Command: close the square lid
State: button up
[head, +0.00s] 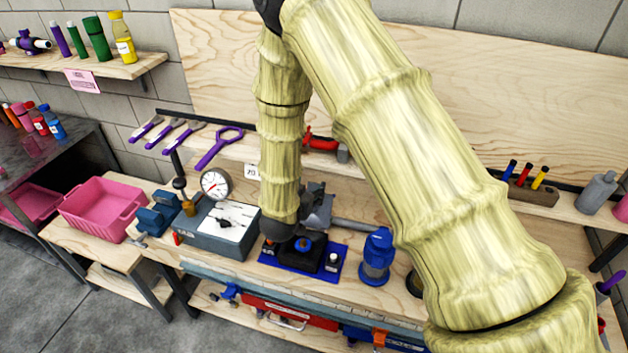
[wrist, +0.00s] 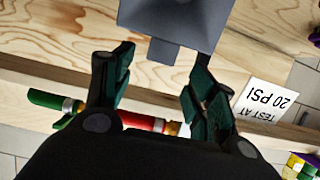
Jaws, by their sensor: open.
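A grey square part that looks like the square lid (wrist: 175,20) shows at the top of the wrist view, with a narrow arm beside it. Its far edge is cut off, and I cannot tell its exact angle. A grey part (head: 318,208) above a dark device on a blue base plate (head: 268,257) shows in the head view, partly behind my arm. My gripper (wrist: 160,68) is open and empty. Its green fingers are spread below the grey part in the wrist view, apart in the picture; contact cannot be told. My arm hides most of the gripper in the head view.
A gauge box (head: 222,232) stands left of the base plate and a blue cylinder (head: 377,257) right of it. A small sign (wrist: 268,102) and a red-green tool (wrist: 55,102) lie near the fingers in the wrist view. A pink bin (head: 100,207) stands at left.

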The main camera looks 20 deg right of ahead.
aim_at(314, 185)
jog(key=shift+p+x, duration=1.15)
jog(key=shift+x, duration=1.65)
grip_shut()
jog(key=shift+d, duration=0.1)
jog(key=shift+s+d+f+b, duration=0.1)
jog(key=shift+f+b, duration=0.05)
jog(key=shift+b, duration=0.2)
